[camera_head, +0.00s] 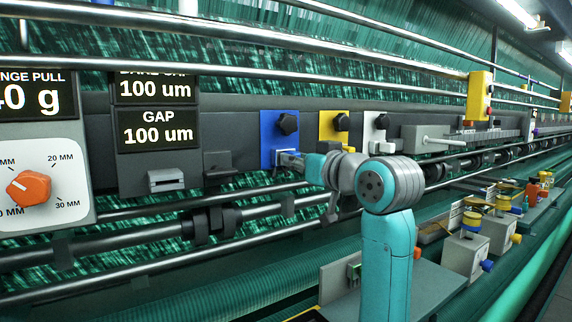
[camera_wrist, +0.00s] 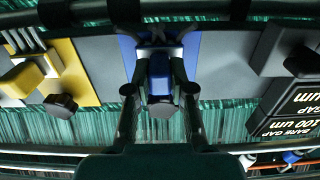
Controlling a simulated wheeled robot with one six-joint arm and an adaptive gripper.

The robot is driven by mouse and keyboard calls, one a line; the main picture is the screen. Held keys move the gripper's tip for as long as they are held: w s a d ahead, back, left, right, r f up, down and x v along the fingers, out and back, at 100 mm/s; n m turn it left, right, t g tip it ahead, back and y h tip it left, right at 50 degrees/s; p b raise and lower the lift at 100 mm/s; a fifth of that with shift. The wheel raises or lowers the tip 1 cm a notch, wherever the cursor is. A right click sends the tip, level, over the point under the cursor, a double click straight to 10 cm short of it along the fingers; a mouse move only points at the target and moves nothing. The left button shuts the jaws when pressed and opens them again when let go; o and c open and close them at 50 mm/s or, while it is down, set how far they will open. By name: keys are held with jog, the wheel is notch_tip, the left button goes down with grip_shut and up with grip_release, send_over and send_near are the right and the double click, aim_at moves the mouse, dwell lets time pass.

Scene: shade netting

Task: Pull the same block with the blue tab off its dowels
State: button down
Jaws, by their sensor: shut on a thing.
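The block with the blue tab sits low on the blue plate (camera_head: 268,140), below a black knob (camera_head: 288,124). In the wrist view, the blue tab (camera_wrist: 160,73) lies between the two fingers, with the pale block (camera_wrist: 153,52) just beyond it. My gripper (camera_head: 300,161) has come in from the right in the head view and is shut on the block. In the wrist view, my gripper (camera_wrist: 160,67) has one finger on each side. The dowels are hidden, and I cannot tell how far the block sits on them.
A yellow plate (camera_head: 327,128) and a white plate (camera_head: 371,124) with black knobs stand to the right. A grey ledge (camera_head: 218,166) is at the left. Steel rails run above and below. Blocks with coloured knobs (camera_head: 464,254) stand on a lower right shelf.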

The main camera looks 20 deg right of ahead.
jog(key=shift+v, duration=0.85)
dwell(0.5)
jog(key=shift+v, duration=1.45)
jog(key=shift+s+d, duration=0.1)
jog(key=shift+s, duration=0.05)
jog(key=v, duration=0.3)
jog(key=shift+s, duration=0.35)
